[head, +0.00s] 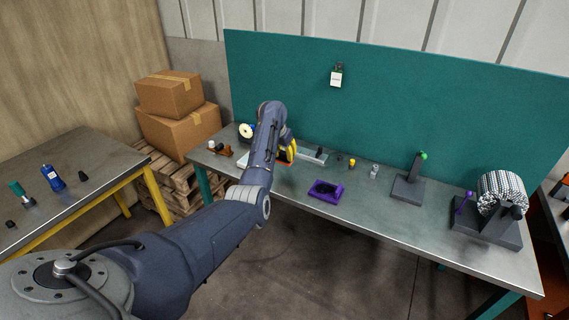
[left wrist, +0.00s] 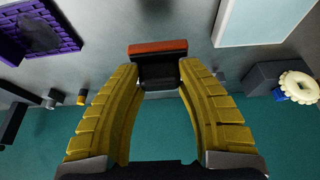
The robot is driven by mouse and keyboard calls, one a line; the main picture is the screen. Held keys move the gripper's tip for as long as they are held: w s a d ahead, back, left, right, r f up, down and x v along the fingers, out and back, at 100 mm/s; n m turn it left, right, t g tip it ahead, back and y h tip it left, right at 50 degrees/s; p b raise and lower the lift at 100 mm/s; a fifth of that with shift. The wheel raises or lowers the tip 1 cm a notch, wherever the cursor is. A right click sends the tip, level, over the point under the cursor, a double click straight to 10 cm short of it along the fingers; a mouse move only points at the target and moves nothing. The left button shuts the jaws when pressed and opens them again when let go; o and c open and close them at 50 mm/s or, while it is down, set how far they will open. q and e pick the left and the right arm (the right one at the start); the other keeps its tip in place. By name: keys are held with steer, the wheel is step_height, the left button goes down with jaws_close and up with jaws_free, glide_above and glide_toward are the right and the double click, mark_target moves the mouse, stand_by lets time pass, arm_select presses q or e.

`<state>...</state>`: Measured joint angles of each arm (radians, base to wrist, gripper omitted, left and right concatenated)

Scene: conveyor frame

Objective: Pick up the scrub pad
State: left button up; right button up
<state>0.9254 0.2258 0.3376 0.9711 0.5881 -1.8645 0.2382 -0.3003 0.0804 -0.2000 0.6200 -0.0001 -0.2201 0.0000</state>
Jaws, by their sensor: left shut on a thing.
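The scrub pad, an orange-red slab with a black grip (left wrist: 158,48), is between the yellow fingertips in the left wrist view. My left gripper (left wrist: 160,70) is shut on its black part. In the head view the left gripper (head: 290,146) is over the far left part of the workbench, with an orange piece of the pad (head: 284,157) showing just below the fingers. My arm hides part of this area. I cannot tell whether the pad touches the bench. My right gripper is not in view.
A purple tray (head: 325,191) sits on the workbench (head: 390,207), right of the gripper. A teal panel (head: 430,110) stands behind.

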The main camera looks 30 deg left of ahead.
mark_target(283, 152)
arm_select(q)
step_height(283, 152, up, 13)
steer(key=shift+r, duration=0.2)
stand_by(0.4)
steer(key=o, duration=0.5)
steer(key=c, duration=0.5)
steer(key=shift+o, duration=0.2)
steer(key=s+a+f, duration=0.2)
steer(key=a+f, duration=0.8)
steer(key=a, duration=0.5)
steer(key=shift+f, duration=0.2)
